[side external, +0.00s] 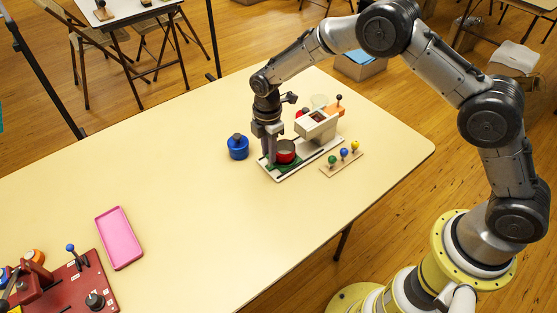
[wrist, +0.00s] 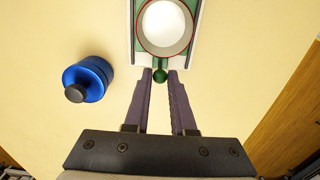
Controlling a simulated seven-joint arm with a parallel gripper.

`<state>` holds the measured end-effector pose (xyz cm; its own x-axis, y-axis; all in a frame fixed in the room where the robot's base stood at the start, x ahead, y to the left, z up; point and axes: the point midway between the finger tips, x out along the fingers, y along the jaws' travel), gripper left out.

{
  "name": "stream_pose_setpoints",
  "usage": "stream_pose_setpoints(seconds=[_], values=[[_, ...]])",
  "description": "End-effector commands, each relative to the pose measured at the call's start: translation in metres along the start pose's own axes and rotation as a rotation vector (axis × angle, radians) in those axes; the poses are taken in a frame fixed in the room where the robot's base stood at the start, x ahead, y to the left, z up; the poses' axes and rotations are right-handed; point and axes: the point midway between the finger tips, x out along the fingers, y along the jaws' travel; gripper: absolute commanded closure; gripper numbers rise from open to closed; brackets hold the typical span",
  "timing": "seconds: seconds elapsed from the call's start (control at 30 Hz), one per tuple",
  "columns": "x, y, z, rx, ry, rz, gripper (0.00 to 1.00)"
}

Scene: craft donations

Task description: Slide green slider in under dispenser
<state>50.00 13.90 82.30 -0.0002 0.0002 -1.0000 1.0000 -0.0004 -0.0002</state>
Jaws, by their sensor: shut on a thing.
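The green slider (side external: 291,165) lies in the track of a white base board, with a red cup (side external: 286,157) standing on it. In the wrist view the cup (wrist: 165,27) shows a white inside, and the slider's green knob (wrist: 160,75) is at its near end. My gripper (side external: 269,161) is shut on this knob, with its fingertips on either side of it in the wrist view (wrist: 160,78). The cream dispenser (side external: 316,125), with an orange part and dark lever, stands over the board farther along, apart from the cup.
A blue jar (side external: 238,148) stands left of the board; it also shows in the wrist view (wrist: 88,79). A small wooden stand (side external: 342,163) with green, blue and yellow knobs is at right. A pink tray (side external: 119,238) and red device (side external: 72,285) lie far left.

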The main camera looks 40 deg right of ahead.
Motion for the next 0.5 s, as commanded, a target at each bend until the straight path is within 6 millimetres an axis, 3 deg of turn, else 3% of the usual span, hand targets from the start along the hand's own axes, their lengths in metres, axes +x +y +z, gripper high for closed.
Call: stream_pose_setpoints(seconds=[0.5], values=[[0.0, 0.0, 0.034, 0.0, -0.001, 0.0, 1.0]])
